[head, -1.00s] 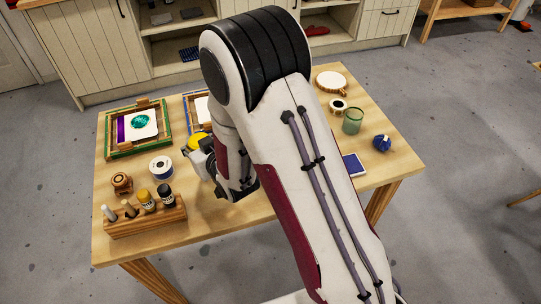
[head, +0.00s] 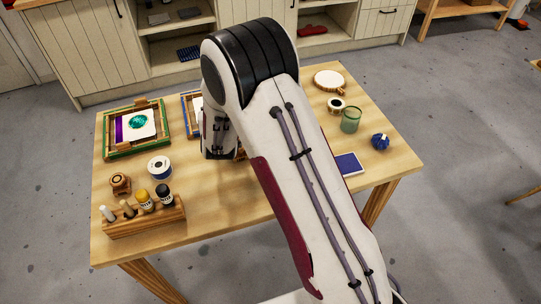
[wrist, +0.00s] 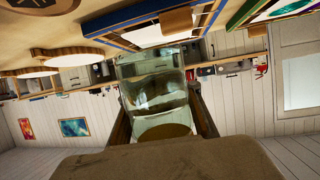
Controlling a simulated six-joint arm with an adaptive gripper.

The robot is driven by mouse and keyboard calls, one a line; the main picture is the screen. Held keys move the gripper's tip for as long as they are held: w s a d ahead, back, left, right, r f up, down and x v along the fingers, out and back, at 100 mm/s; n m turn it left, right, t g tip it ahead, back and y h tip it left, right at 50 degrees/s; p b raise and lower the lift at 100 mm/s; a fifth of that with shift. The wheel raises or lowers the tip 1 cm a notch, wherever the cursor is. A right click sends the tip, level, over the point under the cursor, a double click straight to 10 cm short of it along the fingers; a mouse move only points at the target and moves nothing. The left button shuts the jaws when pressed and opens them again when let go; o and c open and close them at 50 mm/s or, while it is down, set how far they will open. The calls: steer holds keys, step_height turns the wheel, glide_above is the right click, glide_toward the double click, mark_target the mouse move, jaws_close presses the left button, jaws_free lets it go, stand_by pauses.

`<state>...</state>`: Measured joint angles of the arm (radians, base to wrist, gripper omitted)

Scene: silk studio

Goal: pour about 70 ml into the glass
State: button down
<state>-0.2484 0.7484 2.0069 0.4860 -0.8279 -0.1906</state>
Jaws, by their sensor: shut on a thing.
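My gripper (wrist: 160,104) is shut on a clear, faintly green glass vessel (wrist: 153,82), held between its two fingers in the wrist view. That view is turned over, with the table along its top edge, and I cannot tell how much liquid the vessel holds. In the head view my arm hides the gripper and the vessel. A green glass (head: 350,120) stands upright on the right side of the table, apart from my arm.
Near the glass are a small round pot (head: 336,104), a white disc (head: 329,80), a blue knobbed object (head: 380,141) and a blue pad (head: 348,164). The table's front middle is clear.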

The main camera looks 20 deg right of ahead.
steer(key=w+d+r+m+g+h, duration=0.1)
steer(key=d+m+g+h, duration=0.3)
steer(key=d, duration=0.5)
steer(key=d+r+m+g+h, duration=0.2)
steer(key=d+m+h, duration=0.4)
steer(key=d, duration=0.3)
steer(key=s+d+f+m+g+h, duration=0.2)
steer(key=s+d+f+m+g, duration=0.2)
steer(key=s+m+g, duration=0.5)
steer(key=s+a+m+g, duration=0.1)
steer(key=s, duration=0.1)
steer(key=s+a+f+m+g+y, duration=0.1)
steer(key=s+a+g, duration=0.2)
steer(key=s, duration=0.2)
steer(key=shift+a+f+m+g+y, duration=0.15)
steer(key=shift+a+m+g+y, duration=0.15)
steer(key=shift+m, duration=0.1)
steer(key=shift+s, duration=0.15)
